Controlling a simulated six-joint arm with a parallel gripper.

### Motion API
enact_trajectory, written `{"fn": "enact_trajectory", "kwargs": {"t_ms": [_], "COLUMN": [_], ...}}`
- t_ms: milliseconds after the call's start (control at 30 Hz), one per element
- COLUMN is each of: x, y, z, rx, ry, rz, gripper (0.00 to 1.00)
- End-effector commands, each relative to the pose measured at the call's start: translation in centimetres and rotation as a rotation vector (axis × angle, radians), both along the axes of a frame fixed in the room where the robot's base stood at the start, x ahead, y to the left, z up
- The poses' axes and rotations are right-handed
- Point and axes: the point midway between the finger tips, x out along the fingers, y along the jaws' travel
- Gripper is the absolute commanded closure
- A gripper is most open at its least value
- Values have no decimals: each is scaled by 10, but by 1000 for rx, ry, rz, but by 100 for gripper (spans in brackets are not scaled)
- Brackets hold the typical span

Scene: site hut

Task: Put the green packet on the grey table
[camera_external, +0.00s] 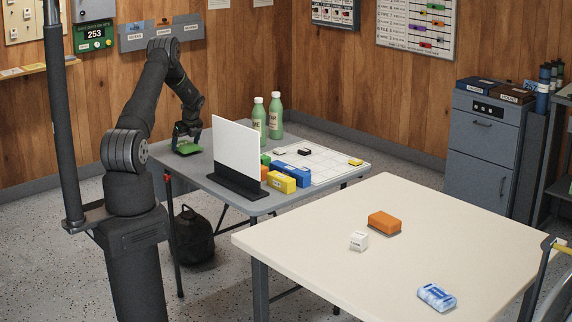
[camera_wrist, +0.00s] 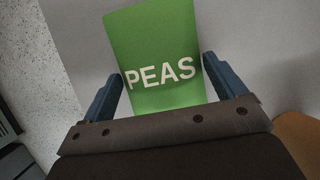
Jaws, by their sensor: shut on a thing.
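The green packet (camera_wrist: 155,55), lettered PEAS, lies between the two blue fingers of my gripper (camera_wrist: 162,85) in the wrist view. The fingers press on its two sides, so my gripper is shut on it. In the external view the packet (camera_external: 186,149) shows low under my gripper (camera_external: 187,136), over the left back part of the grey table (camera_external: 222,197). I cannot tell whether the packet touches the table top or is just above it.
A white upright panel (camera_external: 237,150) on a dark foot stands right of my gripper. Beyond it are blue (camera_external: 291,173) and yellow (camera_external: 281,182) blocks, a white gridded board (camera_external: 325,163) and two green bottles (camera_external: 275,115). A cream table (camera_external: 330,240) stands in front.

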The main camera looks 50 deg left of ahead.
Motion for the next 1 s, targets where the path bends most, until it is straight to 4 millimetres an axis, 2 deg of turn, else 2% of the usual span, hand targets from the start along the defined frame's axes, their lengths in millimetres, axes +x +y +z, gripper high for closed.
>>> {"fn": "enact_trajectory", "kwargs": {"t_ms": [300, 333, 367, 567, 700, 867, 1000], "x": [1, 0, 0, 0, 1, 1, 1], "y": [0, 0, 0, 0, -2, -11, -22], "z": [-2, -2, -2, -1, 6, 30, 58], "rx": [2, 1, 1, 1, 1, 2, 3], "ry": [-1, -1, -1, -1, -1, -3, -3], "rz": [0, 0, 0, 0, 0, -1, -1], "gripper": [43, 5, 0, 0, 0, 0, 0]}}
